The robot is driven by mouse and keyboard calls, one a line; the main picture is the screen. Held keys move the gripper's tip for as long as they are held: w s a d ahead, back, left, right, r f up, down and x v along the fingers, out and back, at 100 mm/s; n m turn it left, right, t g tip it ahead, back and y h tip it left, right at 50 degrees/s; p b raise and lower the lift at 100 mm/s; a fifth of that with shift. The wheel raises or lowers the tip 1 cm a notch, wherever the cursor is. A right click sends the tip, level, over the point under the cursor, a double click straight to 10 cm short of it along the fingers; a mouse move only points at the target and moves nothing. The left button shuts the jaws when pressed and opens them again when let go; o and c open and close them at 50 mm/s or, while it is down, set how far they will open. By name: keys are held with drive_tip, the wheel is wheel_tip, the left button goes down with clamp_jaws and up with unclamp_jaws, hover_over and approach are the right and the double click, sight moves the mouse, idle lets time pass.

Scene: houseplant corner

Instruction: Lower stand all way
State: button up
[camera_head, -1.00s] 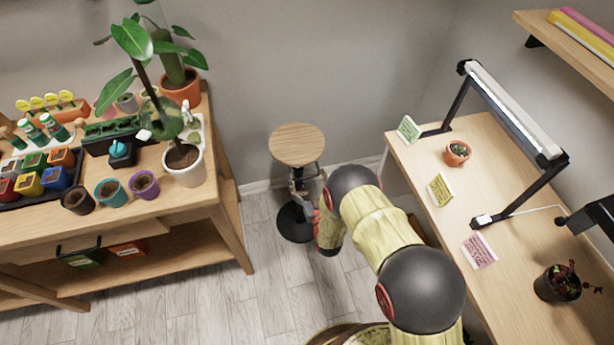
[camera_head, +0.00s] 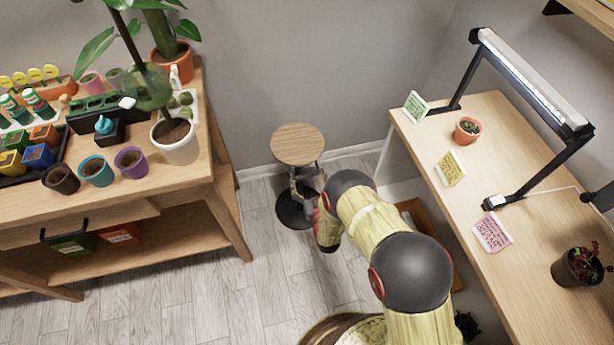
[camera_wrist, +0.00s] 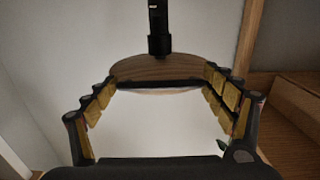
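The stand has a round wooden top (camera_head: 298,145) and a round black base (camera_head: 293,210) on the floor, between the two tables. Its top is level, and below the height of both table tops. In the wrist view the wooden top (camera_wrist: 150,69) shows edge-on, with a black post and collar (camera_wrist: 158,30) against it. My gripper (camera_wrist: 160,82) is spread open, with one padded finger on each side of the top. Whether the pads touch its rim I cannot tell. In the head view my gripper (camera_head: 301,186) is below the top and partly hidden by it.
A potting bench (camera_head: 190,188) with pots and a tall plant stands left. A table (camera_head: 510,140) with a lamp, cards and small plants stands right. A wall is close behind the stand. Bare floor (camera_head: 220,290) lies in front. A wooden box (camera_head: 415,215) is low beside the right table.

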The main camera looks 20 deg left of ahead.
drive_tip(key=shift+o, duration=0.6)
drive_tip(key=shift+w+r, duration=0.15)
drive_tip(key=shift+r, duration=0.05)
drive_tip(key=shift+f, duration=0.1)
drive_tip(key=v, duration=1.2)
